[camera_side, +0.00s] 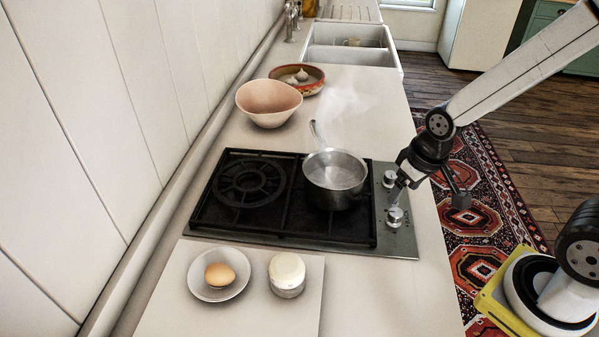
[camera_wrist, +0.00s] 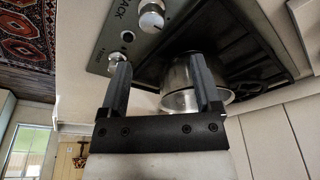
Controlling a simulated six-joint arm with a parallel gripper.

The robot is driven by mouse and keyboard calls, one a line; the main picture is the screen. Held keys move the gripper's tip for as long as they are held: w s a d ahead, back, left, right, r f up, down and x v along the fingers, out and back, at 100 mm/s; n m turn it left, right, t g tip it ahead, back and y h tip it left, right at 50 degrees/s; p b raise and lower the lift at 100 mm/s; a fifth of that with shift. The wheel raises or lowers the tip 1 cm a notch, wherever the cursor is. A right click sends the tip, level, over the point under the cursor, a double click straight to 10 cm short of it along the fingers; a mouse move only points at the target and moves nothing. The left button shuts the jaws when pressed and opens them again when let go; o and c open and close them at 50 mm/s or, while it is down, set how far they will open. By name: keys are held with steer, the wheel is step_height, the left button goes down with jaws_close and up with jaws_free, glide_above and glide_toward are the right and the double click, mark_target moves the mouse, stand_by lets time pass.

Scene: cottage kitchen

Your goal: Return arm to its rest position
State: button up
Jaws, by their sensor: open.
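My gripper (camera_side: 430,195) is at the right edge of the cooktop (camera_side: 405,240), beside the control knobs. Its two fingers are spread apart, and they also show in the wrist view (camera_wrist: 160,78) with nothing held between them. One finger is close to the knobs (camera_side: 390,179) (camera_side: 395,216); I cannot tell whether it touches one. In the wrist view one knob (camera_wrist: 115,60) is behind the left fingertip, and the other knob (camera_wrist: 151,16) is clear above. My forearm reaches in from the upper right.
A steaming saucepan (camera_side: 335,172) sits on the cooktop, its handle pointing away. An egg (camera_side: 219,274) in a small bowl (camera_side: 212,294) and a lidded jar (camera_side: 287,274) stand on a board in front. Bowls (camera_side: 268,102) (camera_side: 310,85) are behind.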

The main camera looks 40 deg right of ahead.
steer(key=shift+s+a+f, duration=0.1)
steer(key=shift+s+a, duration=0.15)
steer(key=shift+s, duration=0.2)
